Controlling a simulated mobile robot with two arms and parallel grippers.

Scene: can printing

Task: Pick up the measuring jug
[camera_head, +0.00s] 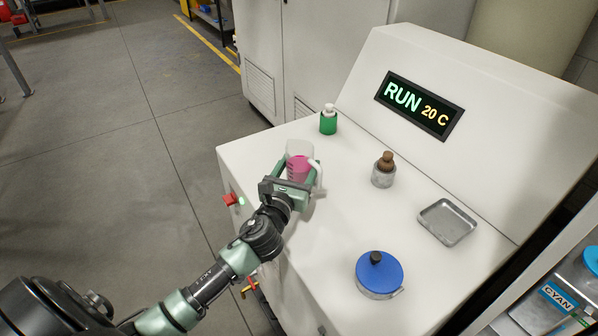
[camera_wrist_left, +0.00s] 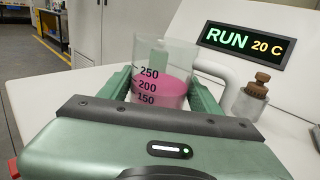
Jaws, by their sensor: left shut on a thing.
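The measuring jug (camera_head: 299,163) is a clear vessel with pink liquid and a white handle on its right side. It stands near the left end of the white machine top in the head view. In the left wrist view the jug (camera_wrist_left: 163,75) looks upright, with black marks 150, 200 and 250. My left gripper (camera_head: 297,172) is shut on the jug, with a green finger on either side of it. The fingers also show in the left wrist view (camera_wrist_left: 160,92). I cannot tell whether the jug's base touches the surface. My right gripper is not in view.
A green bottle with a white cap (camera_head: 328,121) stands behind the jug. The machine's display (camera_head: 419,105) reads RUN 20 C.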

